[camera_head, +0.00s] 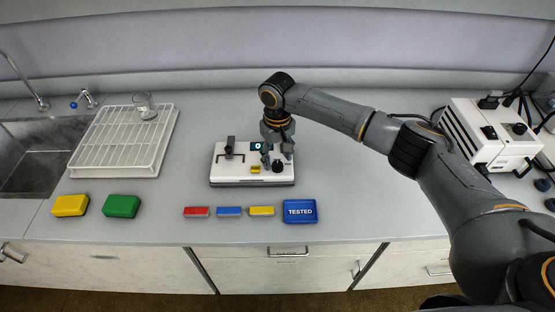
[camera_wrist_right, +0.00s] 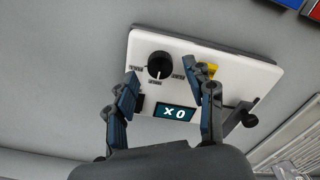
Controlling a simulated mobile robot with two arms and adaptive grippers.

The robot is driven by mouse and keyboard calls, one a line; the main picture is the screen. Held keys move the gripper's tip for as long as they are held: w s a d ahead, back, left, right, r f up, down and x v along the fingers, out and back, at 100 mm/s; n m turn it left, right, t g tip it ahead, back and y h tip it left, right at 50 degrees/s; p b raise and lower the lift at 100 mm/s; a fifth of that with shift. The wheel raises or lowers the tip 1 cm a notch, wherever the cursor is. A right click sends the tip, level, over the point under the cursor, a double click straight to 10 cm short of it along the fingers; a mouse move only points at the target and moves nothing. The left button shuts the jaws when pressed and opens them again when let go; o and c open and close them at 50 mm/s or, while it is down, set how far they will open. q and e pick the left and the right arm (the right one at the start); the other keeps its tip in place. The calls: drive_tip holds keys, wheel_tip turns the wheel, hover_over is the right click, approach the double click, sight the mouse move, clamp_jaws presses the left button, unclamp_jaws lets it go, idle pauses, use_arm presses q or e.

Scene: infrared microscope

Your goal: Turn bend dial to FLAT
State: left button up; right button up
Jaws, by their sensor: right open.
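The white bend tester (camera_head: 235,174) sits on the counter in the middle of the head view. Its black round dial (camera_head: 278,166) is at its right part. The screen (camera_wrist_right: 175,112) reads "X 0". My right gripper (camera_head: 277,156) is over the device near the dial. In the wrist view the right gripper (camera_wrist_right: 169,85) has its fingers wide apart with nothing between them, and the dial lies just beyond the tips.
A small yellow piece (camera_head: 255,169) and a black clamp (camera_head: 230,146) are on the device. Red (camera_head: 196,212), blue (camera_head: 229,212) and yellow (camera_head: 262,211) blocks and a blue TESTED tray (camera_head: 300,219) lie in front. A white rack (camera_head: 105,168) stands left, a white instrument (camera_head: 485,130) right.

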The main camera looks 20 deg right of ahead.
drive_tip(key=shift+f, duration=1)
use_arm(q)
drive_tip(key=shift+w+r, duration=0.1)
drive_tip(key=shift+w, duration=0.2)
use_arm(e)
clamp_jaws()
use_arm(q)
drive_tip(key=shift+s, duration=0.15)
drive_tip(key=shift+r, duration=0.1)
